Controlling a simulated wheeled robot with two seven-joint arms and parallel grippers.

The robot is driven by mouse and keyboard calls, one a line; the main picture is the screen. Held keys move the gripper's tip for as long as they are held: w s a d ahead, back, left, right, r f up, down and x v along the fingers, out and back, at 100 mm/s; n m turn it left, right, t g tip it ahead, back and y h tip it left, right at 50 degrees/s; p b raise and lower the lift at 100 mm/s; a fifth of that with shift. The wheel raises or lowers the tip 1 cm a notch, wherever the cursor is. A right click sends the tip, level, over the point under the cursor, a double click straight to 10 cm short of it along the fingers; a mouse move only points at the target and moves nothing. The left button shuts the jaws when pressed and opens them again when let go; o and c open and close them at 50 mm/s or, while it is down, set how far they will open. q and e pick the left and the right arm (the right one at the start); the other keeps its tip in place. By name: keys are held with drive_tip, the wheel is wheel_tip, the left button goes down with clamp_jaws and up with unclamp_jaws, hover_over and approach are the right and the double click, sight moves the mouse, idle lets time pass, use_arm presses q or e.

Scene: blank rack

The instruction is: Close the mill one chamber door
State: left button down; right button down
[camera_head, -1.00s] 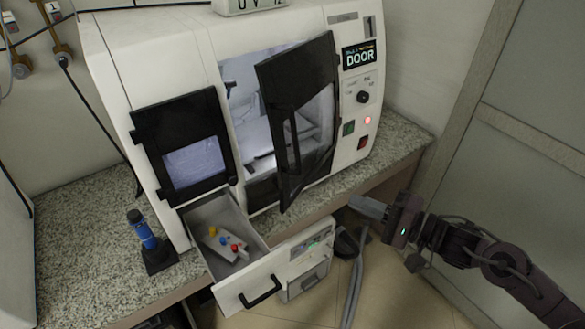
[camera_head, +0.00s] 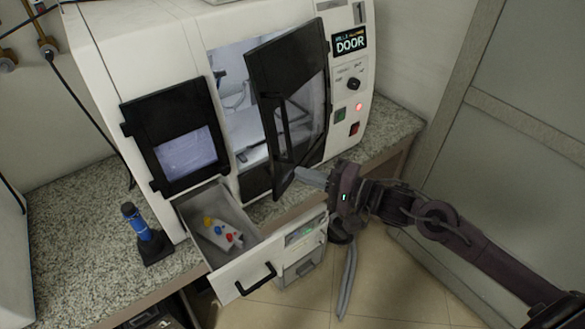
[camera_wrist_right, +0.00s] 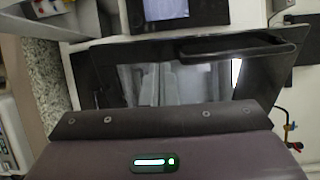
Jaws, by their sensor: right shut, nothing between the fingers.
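The mill (camera_head: 222,65) is a white machine on a speckled counter. Its black-framed chamber door (camera_head: 262,72) with a window stands partly open, swung out toward me, and the lit chamber (camera_head: 228,85) shows to its left. The door's dark handle (camera_head: 284,128) runs along its outer face. My right gripper (camera_head: 300,174) is shut and empty, its tips close to the door's lower edge; I cannot tell whether they touch. In the right wrist view the door (camera_wrist_right: 105,62) and its handle (camera_wrist_right: 238,47) lie just beyond the gripper body; the fingers are hidden there. My left gripper is not in view.
A drawer (camera_head: 238,283) with small coloured items sticks out below the door's left. A blue tool in a black stand (camera_head: 150,243) is on the speckled counter (camera_head: 62,232). The control panel (camera_head: 349,85) reads DOOR, with a red light. Floor is clear at lower right.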

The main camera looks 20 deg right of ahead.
sight(280, 166)
drive_tip(key=x, duration=0.3)
drive_tip(key=shift+w+a+p, duration=0.15)
drive_tip(key=shift+p, duration=0.25)
drive_tip(key=shift+a, duration=0.1)
drive_tip(key=shift+w+a+t+h, duration=0.3)
drive_tip(key=shift+w+a, duration=0.05)
drive_tip(key=shift+w, duration=0.05)
drive_tip(key=w+a+f+m+t+h+b, duration=0.2)
drive_tip(key=w+a+m+t+h, duration=0.1)
drive_tip(key=w+a+h, duration=0.3)
drive_tip(key=w+a+m, duration=0.1)
drive_tip(key=w+a, duration=0.1)
drive_tip(key=w, duration=0.2)
drive_tip(key=shift+w+f+m+t+h+b, duration=0.15)
drive_tip(key=shift+w+m+t+h+b, duration=0.15)
drive_tip(key=shift+w+t, duration=0.1)
drive_tip(key=shift+s, duration=0.1)
